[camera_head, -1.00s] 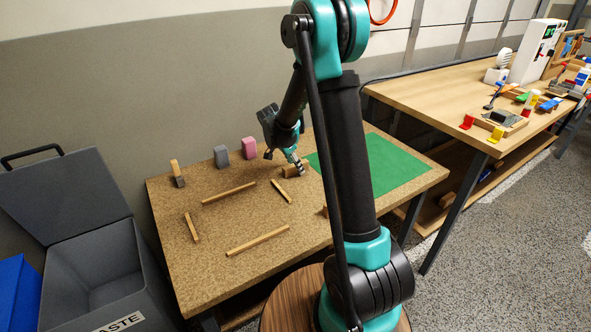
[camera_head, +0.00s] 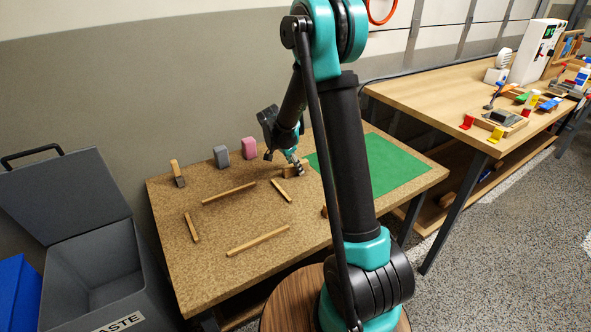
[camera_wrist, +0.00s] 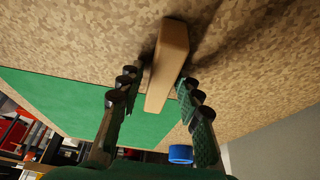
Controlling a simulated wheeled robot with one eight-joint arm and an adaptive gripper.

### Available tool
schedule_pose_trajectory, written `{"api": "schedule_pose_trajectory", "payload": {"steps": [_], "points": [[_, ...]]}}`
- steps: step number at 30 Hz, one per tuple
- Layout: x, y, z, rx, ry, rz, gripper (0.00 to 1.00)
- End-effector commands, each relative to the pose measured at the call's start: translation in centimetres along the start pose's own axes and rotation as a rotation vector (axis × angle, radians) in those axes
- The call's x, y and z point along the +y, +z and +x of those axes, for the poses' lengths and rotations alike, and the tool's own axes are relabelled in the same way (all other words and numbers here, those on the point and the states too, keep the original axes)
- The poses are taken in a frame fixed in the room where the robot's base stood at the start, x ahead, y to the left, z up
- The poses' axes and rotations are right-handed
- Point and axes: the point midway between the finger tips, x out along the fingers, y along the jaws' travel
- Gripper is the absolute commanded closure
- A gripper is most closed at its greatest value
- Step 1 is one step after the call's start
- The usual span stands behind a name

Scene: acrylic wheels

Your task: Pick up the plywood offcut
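A small light-brown wooden block, which looks like the plywood offcut (camera_head: 288,172), lies on the speckled cork-coloured tabletop beside the green mat. My gripper (camera_head: 298,168) is down at it and partly overlaps it in the head view. In the wrist view the block (camera_wrist: 168,62) lies lengthwise between the two fingers of my gripper (camera_wrist: 161,80). The fingers are apart, one on each side of the block. A narrow gap shows on the left; on the right I cannot tell whether the finger touches.
Several wooden strips (camera_head: 257,240) lie to the left on the table. A grey block (camera_head: 221,157), a pink block (camera_head: 249,148) and a brush (camera_head: 177,174) stand near the wall. The green mat (camera_head: 398,166) is clear. A waste bin (camera_head: 95,268) stands at left.

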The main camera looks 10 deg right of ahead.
Motion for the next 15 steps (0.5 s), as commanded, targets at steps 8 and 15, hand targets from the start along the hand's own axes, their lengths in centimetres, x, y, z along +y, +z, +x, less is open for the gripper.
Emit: {"api": "schedule_pose_trajectory", "payload": {"steps": [8,15], "points": [[-0.01,0.0,0.0,0.0,0.0,0.0,1.0],[-0.01,-0.01,-0.02,0.0,0.0,0.0,1.0]]}}
